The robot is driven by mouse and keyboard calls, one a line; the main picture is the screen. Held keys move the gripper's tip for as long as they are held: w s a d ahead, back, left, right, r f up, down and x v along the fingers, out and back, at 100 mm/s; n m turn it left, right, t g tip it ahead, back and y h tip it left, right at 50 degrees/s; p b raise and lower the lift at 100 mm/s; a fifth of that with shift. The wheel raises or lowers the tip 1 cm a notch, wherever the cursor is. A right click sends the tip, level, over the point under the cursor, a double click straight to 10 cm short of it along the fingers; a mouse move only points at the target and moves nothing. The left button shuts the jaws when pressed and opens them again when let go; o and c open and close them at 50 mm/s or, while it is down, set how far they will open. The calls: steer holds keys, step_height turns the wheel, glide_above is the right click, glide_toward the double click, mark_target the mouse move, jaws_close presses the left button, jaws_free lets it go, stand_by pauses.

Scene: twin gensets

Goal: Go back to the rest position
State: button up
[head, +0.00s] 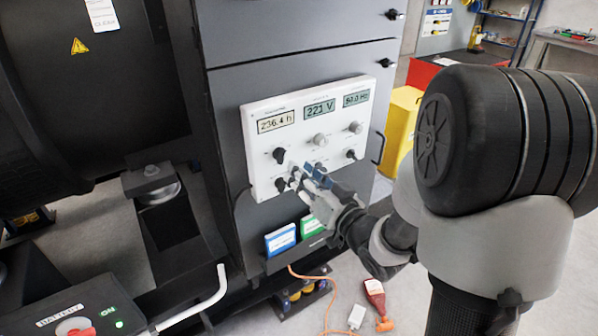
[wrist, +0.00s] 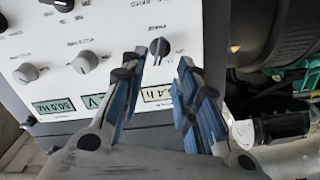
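The white control panel (head: 262,121) with knobs and lit displays is on the front of a dark cabinet. It also shows upside down in the wrist view (wrist: 110,30). My gripper (head: 302,175) is at the panel's lower half in the head view and hides some lower knobs. In the wrist view, my gripper (wrist: 160,72) has its blue-padded fingers apart with nothing between them. A black knob (wrist: 159,46) appears beyond the gap, just ahead of the fingertips. The same upper-left black knob (head: 279,155) shows clear in the head view. Whether the fingertips touch the panel cannot be told.
Blue (head: 280,240) and green (head: 312,225) booklets sit in a holder below the panel. A red bottle (head: 375,296) and an orange cable (head: 326,300) are on the floor. A yellow cabinet (head: 400,125) stands behind. A dark genset (head: 75,90) fills the left.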

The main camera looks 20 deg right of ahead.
stand_by(0.3)
steer(key=s+d+r+g+h, duration=0.2)
steer(key=s+d+g+h, duration=0.2)
steer(key=s+g+h, duration=0.4)
steer(key=s+a+f+g+y, duration=0.1)
steer(key=s+a+g, duration=0.1)
steer(key=s, duration=0.8)
steer(key=s+a+f+g+y, duration=0.1)
steer(key=s+a, duration=0.3)
steer(key=s, duration=0.7)
steer(key=shift+s+n+g, duration=0.3)
steer(key=shift+n+g, duration=0.1)
steer(key=shift+g, duration=0.4)
